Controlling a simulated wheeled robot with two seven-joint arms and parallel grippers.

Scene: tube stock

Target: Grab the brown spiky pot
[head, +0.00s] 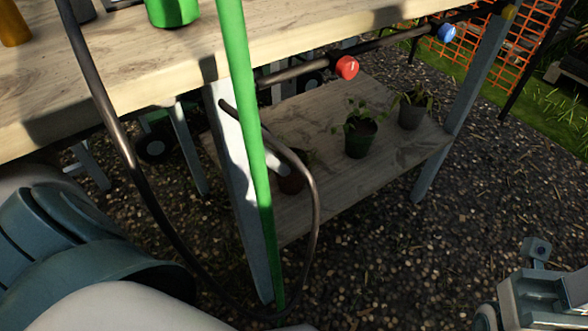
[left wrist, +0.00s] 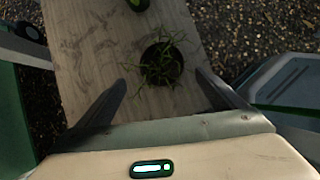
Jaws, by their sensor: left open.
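The brown pot (head: 291,181) stands on the lower wooden shelf, partly hidden behind a green pole in the head view. In the left wrist view the pot with thin spiky leaves (left wrist: 165,66) stands upright on the same shelf, its rim looking dark. My left gripper (left wrist: 161,78) is open and empty, with one finger to each side of the pot in the picture. The pot appears to lie beyond the fingertips; I see no contact. I cannot clearly make out this gripper in the head view.
The green pole (head: 249,120), a brown hose (head: 128,160) and a table leg (head: 243,215) stand before the brown pot. The tabletop (head: 200,55) overhangs the shelf.

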